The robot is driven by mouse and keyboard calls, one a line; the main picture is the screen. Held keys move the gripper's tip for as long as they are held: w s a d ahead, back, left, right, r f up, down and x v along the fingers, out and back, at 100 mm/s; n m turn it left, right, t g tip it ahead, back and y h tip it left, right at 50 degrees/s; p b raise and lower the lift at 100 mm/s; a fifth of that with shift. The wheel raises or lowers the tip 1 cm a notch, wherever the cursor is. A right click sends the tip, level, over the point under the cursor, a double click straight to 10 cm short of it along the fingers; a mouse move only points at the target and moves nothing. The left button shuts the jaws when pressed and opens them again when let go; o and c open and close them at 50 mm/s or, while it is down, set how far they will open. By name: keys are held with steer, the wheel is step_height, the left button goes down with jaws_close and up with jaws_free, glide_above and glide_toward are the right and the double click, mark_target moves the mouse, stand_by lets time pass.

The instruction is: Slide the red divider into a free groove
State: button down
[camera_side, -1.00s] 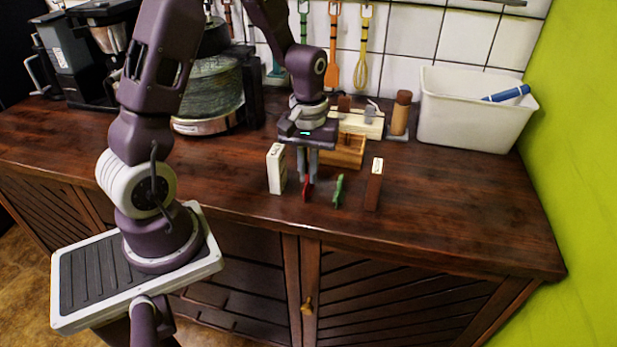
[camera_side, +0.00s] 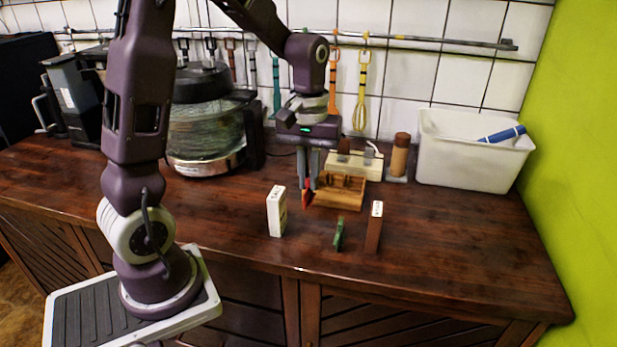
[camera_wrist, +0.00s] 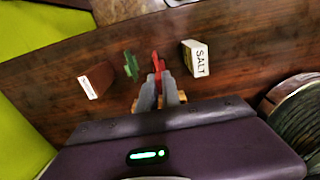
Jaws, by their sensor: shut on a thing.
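My gripper (camera_side: 307,186) is shut on the red divider (camera_side: 307,197) and holds it upright just in front of the wooden grooved box (camera_side: 346,190). The divider (camera_wrist: 157,62) also shows between the fingertips (camera_wrist: 159,80) in the wrist view. The box is partly hidden behind my gripper. I cannot tell which of its grooves are free. In the wrist view only bits of the box show beside the fingers.
A white salt box (camera_side: 276,212), a green piece (camera_side: 339,234) and a brown box (camera_side: 374,228) stand in front. Behind are a toaster-like item (camera_side: 352,165), a wooden cylinder (camera_side: 399,158) and a white bin (camera_side: 470,155). A glass-bodied appliance (camera_side: 205,130) stands at left.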

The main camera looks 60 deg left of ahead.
steer(key=w+a, duration=1)
steer(key=w, duration=0.1)
steer(key=shift+r, duration=0.35)
steer(key=shift+s+f, duration=0.1)
steer(key=shift+f, duration=2.4)
steer(key=shift+f, duration=2.45)
steer(key=c, duration=1.5)
jaws_free()
